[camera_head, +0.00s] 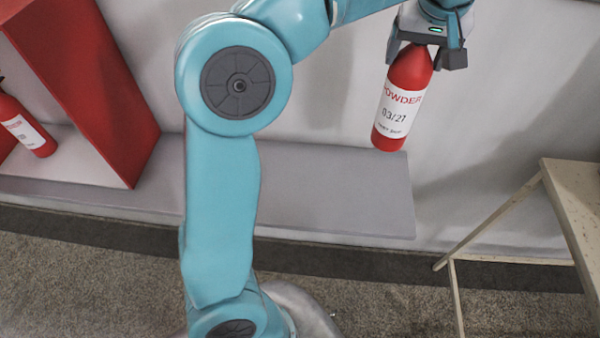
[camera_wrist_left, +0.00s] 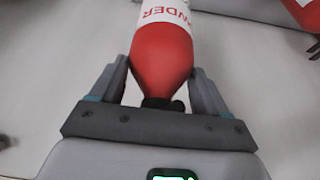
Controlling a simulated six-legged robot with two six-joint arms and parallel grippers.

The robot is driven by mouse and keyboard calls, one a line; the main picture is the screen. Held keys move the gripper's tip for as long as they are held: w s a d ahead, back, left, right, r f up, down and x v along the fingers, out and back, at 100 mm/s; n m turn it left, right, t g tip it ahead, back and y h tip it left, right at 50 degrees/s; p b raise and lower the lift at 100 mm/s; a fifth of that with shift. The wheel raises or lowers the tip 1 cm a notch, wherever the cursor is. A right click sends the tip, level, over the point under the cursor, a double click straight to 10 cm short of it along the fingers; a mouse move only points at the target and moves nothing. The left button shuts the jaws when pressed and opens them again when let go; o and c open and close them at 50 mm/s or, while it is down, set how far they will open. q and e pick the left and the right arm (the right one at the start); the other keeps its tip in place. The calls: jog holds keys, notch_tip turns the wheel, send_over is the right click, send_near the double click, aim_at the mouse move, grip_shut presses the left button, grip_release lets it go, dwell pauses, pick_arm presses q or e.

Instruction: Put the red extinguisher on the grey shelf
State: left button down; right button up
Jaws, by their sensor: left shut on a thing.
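The red extinguisher (camera_head: 404,97) with a white label hangs roughly upright, slightly tilted, from my left gripper (camera_head: 428,52) at the upper right of the head view. My left gripper is shut on its top end. In the left wrist view the extinguisher (camera_wrist_left: 163,58) lies between the two fingers of the gripper (camera_wrist_left: 158,92). The grey shelf (camera_head: 340,195) runs along the wall below. The extinguisher's bottom shows over the shelf's right part near its back edge; I cannot tell whether it touches. My right gripper is not in view.
A red box (camera_head: 85,75) stands on the shelf's left part, with another extinguisher (camera_head: 25,125) inside it at the left edge. A light, speckled stand (camera_head: 575,200) is at the right. The shelf's right part looks bare where visible. My left arm hides part of the shelf.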

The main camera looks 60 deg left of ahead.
aim_at(390, 135)
pick_arm(q)
jog(key=shift+a+r, duration=0.1)
jog(key=shift+s+r, duration=0.1)
jog(key=shift+s, duration=0.05)
jog(key=shift+s+d+f, duration=0.15)
jog(key=shift+d+f, duration=0.15)
jog(key=shift+d, duration=0.05)
jog(key=f+b, duration=0.2)
jog(key=f, duration=1.2)
jog(key=shift+a+f, duration=0.15)
jog(key=shift+a, duration=0.05)
jog(key=shift+f, duration=0.35)
notch_tip(390, 135, down, 4)
jog(key=shift+d+r, duration=0.1)
jog(key=shift+r, duration=0.1)
jog(key=shift+w+f, duration=0.2)
jog(key=shift+f, duration=0.25)
jog(key=shift+s+r, duration=0.1)
jog(key=shift+s, duration=0.05)
